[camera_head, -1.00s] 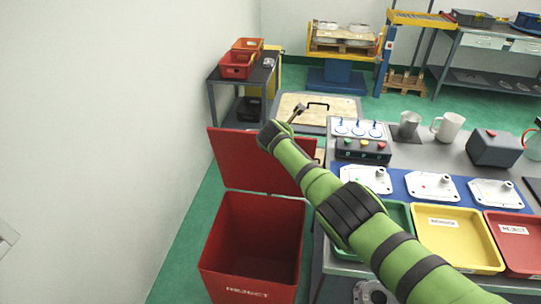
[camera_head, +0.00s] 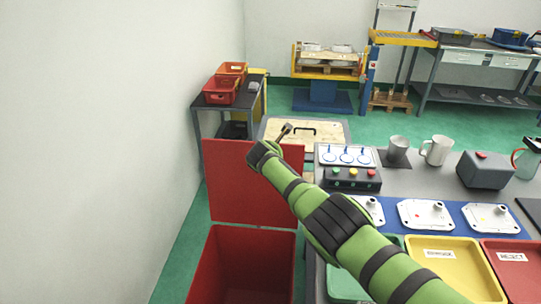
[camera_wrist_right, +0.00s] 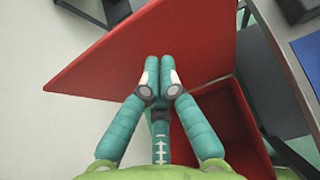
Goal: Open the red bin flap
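The red bin (camera_head: 240,265) stands at lower centre-left in the head view, its mouth uncovered. Its red flap (camera_head: 240,185) stands raised at the far side of the mouth. My right arm reaches across from the lower right, its wrist by the flap's upper right part. The right gripper's fingers are hidden there. In the right wrist view, my right gripper (camera_wrist_right: 160,65) is shut, its teal fingertips together and empty, over the flap (camera_wrist_right: 190,40). Whether they touch it is unclear. The bin (camera_wrist_right: 215,125) opens below right. My left gripper is out of view.
A grey bench (camera_head: 425,175) on the right carries a button box (camera_head: 350,178), mugs, castings and a yellow tray (camera_head: 455,262). A dark shelf (camera_head: 240,105) with red crates stands behind the bin. A white wall (camera_head: 90,150) lies close on the left.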

